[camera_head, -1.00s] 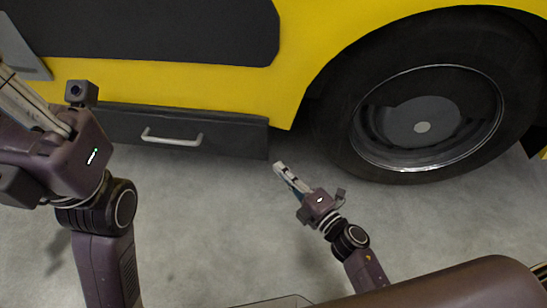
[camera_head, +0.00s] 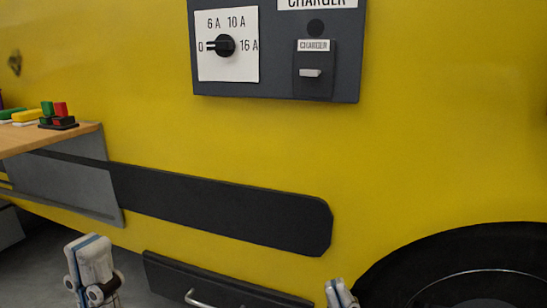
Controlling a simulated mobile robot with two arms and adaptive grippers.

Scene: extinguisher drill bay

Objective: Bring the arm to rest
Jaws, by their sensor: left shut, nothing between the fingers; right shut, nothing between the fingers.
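My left gripper (camera_head: 87,252) is at the lower left of the head view, fingers up and shut, with nothing in them. It shows in front of the vehicle's lower side, left of the drawer. My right gripper (camera_head: 340,292) shows only its fingertips at the bottom edge, right of centre. Its fingers are together and empty. Most of both arms is below the picture. I cannot tell how far the fingertips are from the vehicle.
A yellow vehicle side (camera_head: 430,140) fills the view, with a charger panel (camera_head: 277,75) above and a black strip (camera_head: 215,205) below. A wooden shelf (camera_head: 50,138) with coloured blocks juts out at left. A drawer (camera_head: 215,288) and wheel (camera_head: 480,275) are low down.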

